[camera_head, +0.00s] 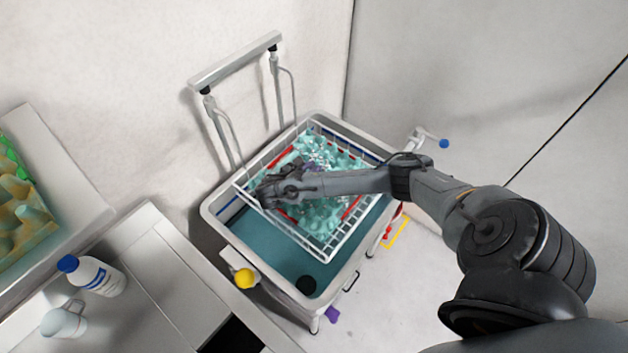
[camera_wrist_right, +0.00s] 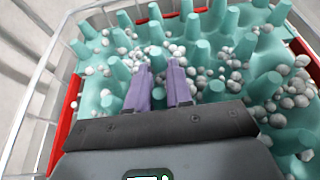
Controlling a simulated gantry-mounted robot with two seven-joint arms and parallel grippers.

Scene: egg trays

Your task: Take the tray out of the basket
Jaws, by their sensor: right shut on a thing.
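The teal tray (camera_head: 322,218) lies inside the white wire basket (camera_head: 322,250) and has tall pegs, with many small whitish balls scattered among them. Red strips line its sides. My right gripper (camera_head: 303,168) reaches over the basket from the right. In the right wrist view, its purple fingers (camera_wrist_right: 162,80) point down among the pegs of the tray (camera_wrist_right: 200,52) and are shut on part of it. The exact grip is partly hidden by the gripper body. My left gripper is not in view.
The basket sits in a grey cart (camera_head: 225,228) with a push handle (camera_head: 236,62). A yellow knob (camera_head: 244,278) is on its near side.

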